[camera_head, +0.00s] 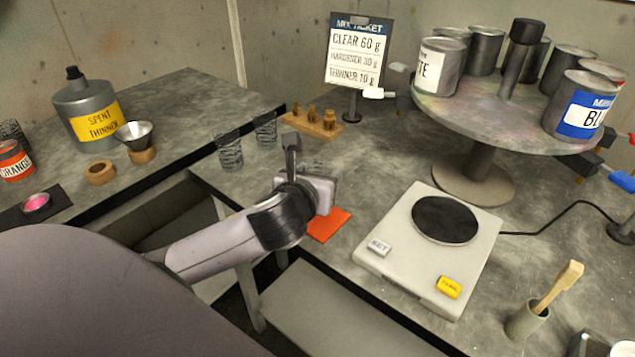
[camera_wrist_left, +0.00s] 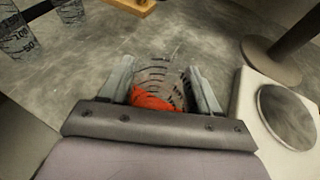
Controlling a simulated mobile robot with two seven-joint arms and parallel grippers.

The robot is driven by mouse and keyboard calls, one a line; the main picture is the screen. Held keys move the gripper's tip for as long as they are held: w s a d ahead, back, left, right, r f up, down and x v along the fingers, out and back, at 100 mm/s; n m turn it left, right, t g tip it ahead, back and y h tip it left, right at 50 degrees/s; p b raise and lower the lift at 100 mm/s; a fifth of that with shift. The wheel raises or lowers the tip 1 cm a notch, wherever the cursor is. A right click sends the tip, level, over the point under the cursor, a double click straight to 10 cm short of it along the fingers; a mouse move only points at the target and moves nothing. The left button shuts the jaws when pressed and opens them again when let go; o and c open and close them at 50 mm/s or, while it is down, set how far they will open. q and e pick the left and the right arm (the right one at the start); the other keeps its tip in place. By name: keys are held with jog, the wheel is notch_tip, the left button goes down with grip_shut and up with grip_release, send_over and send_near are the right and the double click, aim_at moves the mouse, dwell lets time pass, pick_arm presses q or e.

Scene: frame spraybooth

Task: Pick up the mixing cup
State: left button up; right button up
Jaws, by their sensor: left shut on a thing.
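In the left wrist view, my left gripper (camera_wrist_left: 160,90) is shut on a clear mixing cup (camera_wrist_left: 162,70) with dark graduation marks. The cup sits between the two fingers, and an orange patch shows through it. In the head view my left gripper (camera_head: 318,190) is over the bench beside an orange mat (camera_head: 328,225), and its wrist hides most of the held cup. Two more clear graduated cups, one on the left (camera_head: 230,150) and one on the right (camera_head: 265,130), stand farther back. My right gripper is not in view.
A scale (camera_head: 400,270) with a round dark plate stands right of the gripper. A round turntable (camera_head: 440,105) carries several paint cans behind it. A wooden block with nozzles (camera_head: 300,123) and a recipe sign (camera_head: 357,55) stand at the back. A gap separates the left bench.

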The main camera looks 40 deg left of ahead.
pick_arm(q)
notch_tip(320, 180, up, 18)
jog(key=p, duration=0.3)
